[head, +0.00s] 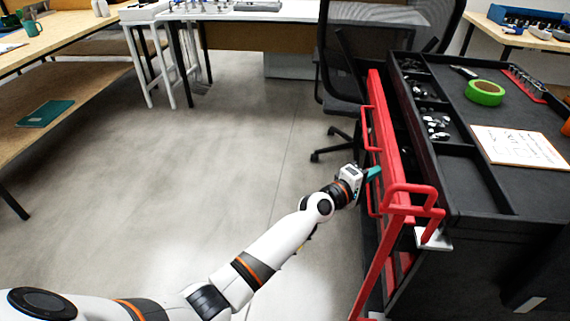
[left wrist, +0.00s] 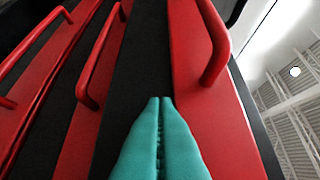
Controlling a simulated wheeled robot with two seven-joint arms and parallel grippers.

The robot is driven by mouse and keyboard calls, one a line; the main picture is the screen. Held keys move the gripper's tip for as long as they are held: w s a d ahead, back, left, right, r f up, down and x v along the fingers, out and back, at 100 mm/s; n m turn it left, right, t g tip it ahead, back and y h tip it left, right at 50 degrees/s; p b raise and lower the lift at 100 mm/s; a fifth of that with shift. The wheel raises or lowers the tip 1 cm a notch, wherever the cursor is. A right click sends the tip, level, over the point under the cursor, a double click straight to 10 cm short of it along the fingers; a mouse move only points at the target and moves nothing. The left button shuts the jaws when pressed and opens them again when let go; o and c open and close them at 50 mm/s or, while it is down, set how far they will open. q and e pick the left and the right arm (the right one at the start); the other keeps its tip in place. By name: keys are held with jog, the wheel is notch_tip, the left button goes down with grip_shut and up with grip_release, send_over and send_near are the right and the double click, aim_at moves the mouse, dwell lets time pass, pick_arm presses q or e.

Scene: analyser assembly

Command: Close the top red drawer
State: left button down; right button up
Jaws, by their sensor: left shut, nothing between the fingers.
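The top red drawer (head: 384,140) is on the left side of the black cart, its long red front standing out from the cart body with a dark strip between. In the left wrist view, the rightmost red front (left wrist: 205,95) with a bar handle (left wrist: 217,45) appears to be this drawer. My left gripper (head: 374,173) has teal fingers, shut and empty, beside the red front near its handles. In the left wrist view, the fingertips (left wrist: 161,100) point at the drawer fronts; whether they touch is unclear. My right gripper is not in view.
The cart top (head: 470,193) carries green tape (head: 485,92), a white card (head: 518,147) and small black parts. More red fronts with handles (left wrist: 100,55) lie below the top one. The floor on the left is clear.

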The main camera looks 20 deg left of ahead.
pick_arm(q)
jog(key=d, duration=0.2)
jog(key=w+d, duration=0.1)
jog(key=d, duration=0.2)
jog(key=shift+w+d, duration=0.35)
jog(key=shift+d, duration=0.05)
jog(key=shift+d+r, duration=0.1)
jog(key=shift+d, duration=0.05)
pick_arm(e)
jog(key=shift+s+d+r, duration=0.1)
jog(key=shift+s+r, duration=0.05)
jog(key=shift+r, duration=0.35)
pick_arm(q)
jog(key=shift+d+r, duration=0.15)
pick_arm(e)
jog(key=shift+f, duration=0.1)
